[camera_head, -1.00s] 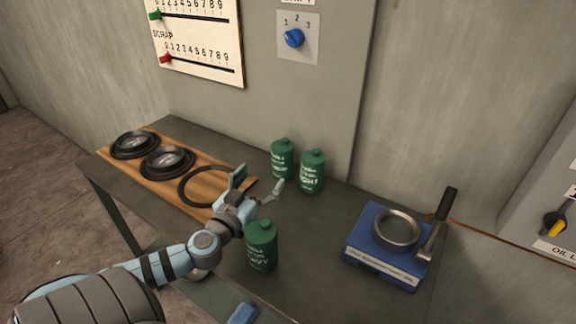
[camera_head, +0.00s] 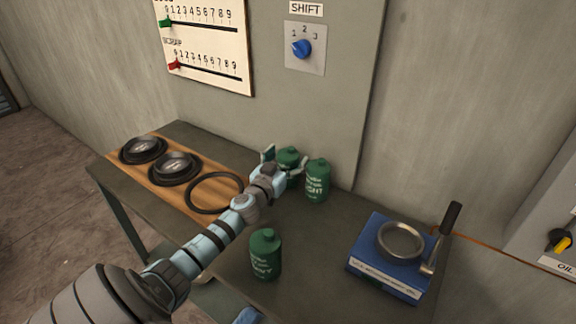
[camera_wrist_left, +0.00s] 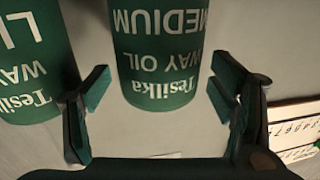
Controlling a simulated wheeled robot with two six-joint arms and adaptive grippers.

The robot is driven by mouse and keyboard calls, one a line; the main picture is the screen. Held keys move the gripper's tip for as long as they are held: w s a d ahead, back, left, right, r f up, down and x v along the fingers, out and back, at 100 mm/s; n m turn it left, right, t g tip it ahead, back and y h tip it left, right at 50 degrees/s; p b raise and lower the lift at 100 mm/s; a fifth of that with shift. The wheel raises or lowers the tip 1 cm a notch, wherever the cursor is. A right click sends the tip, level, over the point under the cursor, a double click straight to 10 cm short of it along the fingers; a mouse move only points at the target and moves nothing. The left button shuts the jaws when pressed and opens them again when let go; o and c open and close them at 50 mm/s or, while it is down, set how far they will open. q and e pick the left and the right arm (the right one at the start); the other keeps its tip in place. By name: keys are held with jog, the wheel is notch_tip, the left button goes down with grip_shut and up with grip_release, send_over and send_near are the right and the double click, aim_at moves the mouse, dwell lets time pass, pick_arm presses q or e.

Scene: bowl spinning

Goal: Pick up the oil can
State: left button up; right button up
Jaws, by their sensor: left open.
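Three green oil cans with white lettering stand upright on the dark table. The medium can (camera_head: 289,155) is at the back, partly hidden by my left gripper (camera_head: 284,165). The light can (camera_head: 317,183) stands just right of it, and the heavy can (camera_head: 265,257) stands nearer the front. In the left wrist view the medium can (camera_wrist_left: 158,50) appears between the open fingers of my left gripper (camera_wrist_left: 160,88), with gaps on both sides. The light can (camera_wrist_left: 32,65) is outside the fingers at left. My right gripper is not in view.
A wooden board (camera_head: 163,192) at left holds two dark round bowls (camera_head: 175,167) and a black ring (camera_head: 215,207). A blue box (camera_head: 388,277) with a metal ring and a black-handled tool (camera_head: 449,222) sits at right. A wall panel rises behind the cans.

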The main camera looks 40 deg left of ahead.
pick_arm(q)
jog(key=shift+w+f, duration=0.15)
jog(key=shift+w, duration=0.35)
jog(key=shift+s, duration=0.1)
jog(key=c, duration=1.8)
notch_tip(320, 180, up, 11)
jog(key=p, duration=0.8)
jog(key=shift+a, duration=0.1)
notch_tip(320, 180, up, 9)
jog(key=p, duration=0.2)
jog(key=shift+p, duration=0.3)
